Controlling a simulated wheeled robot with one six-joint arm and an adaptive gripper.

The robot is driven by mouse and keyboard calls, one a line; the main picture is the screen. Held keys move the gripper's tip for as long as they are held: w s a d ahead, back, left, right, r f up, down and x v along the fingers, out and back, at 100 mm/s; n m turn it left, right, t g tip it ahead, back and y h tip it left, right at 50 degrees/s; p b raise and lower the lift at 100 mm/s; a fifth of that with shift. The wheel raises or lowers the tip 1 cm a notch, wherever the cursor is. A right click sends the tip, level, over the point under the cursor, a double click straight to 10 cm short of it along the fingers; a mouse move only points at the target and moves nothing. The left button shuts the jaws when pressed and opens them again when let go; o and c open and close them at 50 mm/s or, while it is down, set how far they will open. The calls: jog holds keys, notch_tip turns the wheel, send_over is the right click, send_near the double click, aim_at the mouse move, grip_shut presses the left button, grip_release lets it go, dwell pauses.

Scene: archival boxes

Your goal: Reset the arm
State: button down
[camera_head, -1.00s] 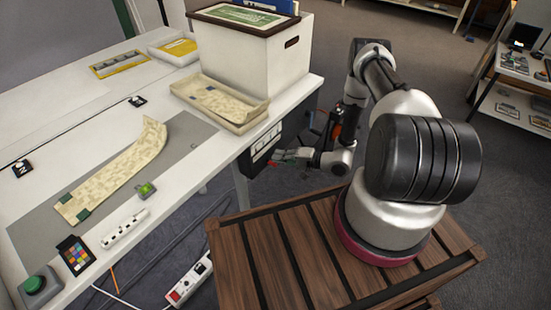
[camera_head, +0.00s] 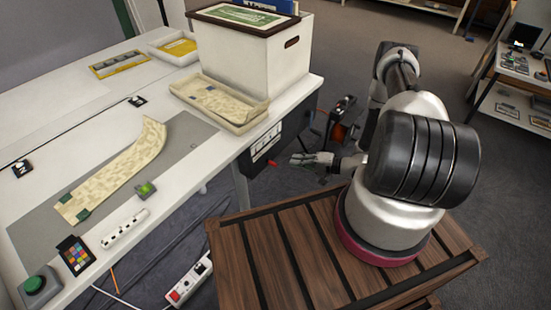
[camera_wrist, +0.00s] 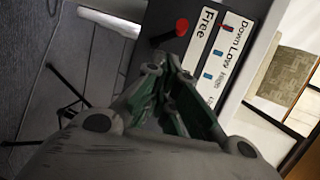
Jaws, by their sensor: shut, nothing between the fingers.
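My gripper (camera_head: 312,158) is beside the table's right edge, below the tabletop, in front of a dark panel (camera_head: 262,140) with a white label. In the wrist view my gripper (camera_wrist: 172,75) is shut and empty, its green-padded fingers together. Beyond the fingertips the panel shows a red round knob (camera_wrist: 182,27) and a label (camera_wrist: 215,50) reading "Free", "Down", "Low" and "High". The fingers look close to the panel; I cannot tell whether they touch it. My arm is folded beside its base on the wooden platform.
The white table (camera_head: 105,130) holds a large white box (camera_head: 250,55), a shallow beige tray (camera_head: 228,115), a patterned strip (camera_head: 125,170) and a green button (camera_head: 36,285). Open floor lies to the right.

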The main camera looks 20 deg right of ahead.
dwell(0.4)
jog(key=s+a+m+g+y, duration=0.2)
jog(key=s+a+m+g, duration=0.15)
jog(key=s, duration=0.55)
jog(key=s+d+r+g, duration=0.3)
jog(key=s+r+g, duration=0.25)
jog(key=r, duration=0.25)
jog(key=s+d+r+n+g+h, duration=0.1)
jog(key=s+d+r+n+h, duration=0.2)
jog(key=r, duration=0.6)
jog(key=d+r+n+g+h, duration=0.1)
jog(key=d+r+g+h, duration=0.2)
jog(key=r, duration=0.7)
jog(key=s+d+r+n+h, duration=0.25)
jog(key=r+h, duration=0.25)
jog(key=r, duration=0.4)
jog(key=s+a+r+n+t+h, duration=0.1)
jog(key=r+n+t, duration=0.1)
jog(key=r, duration=0.6)
jog(key=s+a+r+n+t+h, duration=0.1)
jog(key=s+r+n+t+h, duration=0.1)
jog(key=r+t, duration=0.3)
notch_tip(320, 180, up, 5)
jog(key=shift+s+a+f+n+t, duration=0.2)
jog(key=shift+a+n+t, duration=0.1)
jog(key=shift+a, duration=0.1)
